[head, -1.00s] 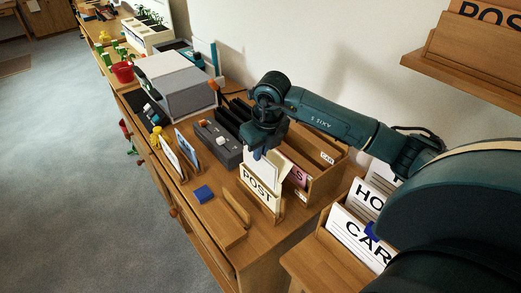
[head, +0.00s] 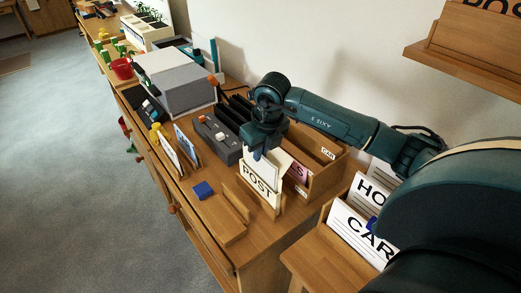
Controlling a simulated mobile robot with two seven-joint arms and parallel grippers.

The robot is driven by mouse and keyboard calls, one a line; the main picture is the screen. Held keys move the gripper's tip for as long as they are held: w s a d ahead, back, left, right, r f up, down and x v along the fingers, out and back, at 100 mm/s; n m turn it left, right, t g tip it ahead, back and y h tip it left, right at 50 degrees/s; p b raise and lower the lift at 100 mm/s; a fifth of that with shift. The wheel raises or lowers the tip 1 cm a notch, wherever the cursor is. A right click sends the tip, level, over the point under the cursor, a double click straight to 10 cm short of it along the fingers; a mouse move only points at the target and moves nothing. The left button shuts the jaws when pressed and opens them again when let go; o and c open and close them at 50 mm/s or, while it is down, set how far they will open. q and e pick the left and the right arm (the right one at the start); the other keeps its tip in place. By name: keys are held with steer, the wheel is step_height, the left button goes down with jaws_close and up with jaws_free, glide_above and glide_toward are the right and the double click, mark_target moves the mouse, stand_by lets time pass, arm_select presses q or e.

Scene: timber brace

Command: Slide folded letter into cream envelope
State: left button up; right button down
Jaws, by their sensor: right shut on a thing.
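My right gripper (head: 262,152) comes in from the right and is shut on a pale folded sheet (head: 259,167), which looks like the letter. It holds the sheet upright, just behind and above a cream piece marked POST (head: 260,190). The POST piece stands in a small wooden holder on the desk and looks like the envelope, but I cannot tell for sure. The sheet's lower edge is hidden behind it, so I cannot tell whether the sheet is inside. My left gripper is not in view.
A wooden sorter box (head: 325,172) stands right behind the gripper. A dark grey device (head: 218,137) and a blue block (head: 203,190) are to the left. Cards marked CAR (head: 362,236) stand at lower right.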

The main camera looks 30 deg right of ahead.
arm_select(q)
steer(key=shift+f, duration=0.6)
arm_select(e)
steer(key=shift+f, duration=0.4)
steer(key=c, duration=1)
jaws_free()
arm_select(q)
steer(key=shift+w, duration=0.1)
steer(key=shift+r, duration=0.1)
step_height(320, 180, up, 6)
steer(key=p, duration=0.5)
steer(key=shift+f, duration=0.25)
arm_select(e)
step_height(320, 180, up, 8)
steer(key=shift+r, duration=0.1)
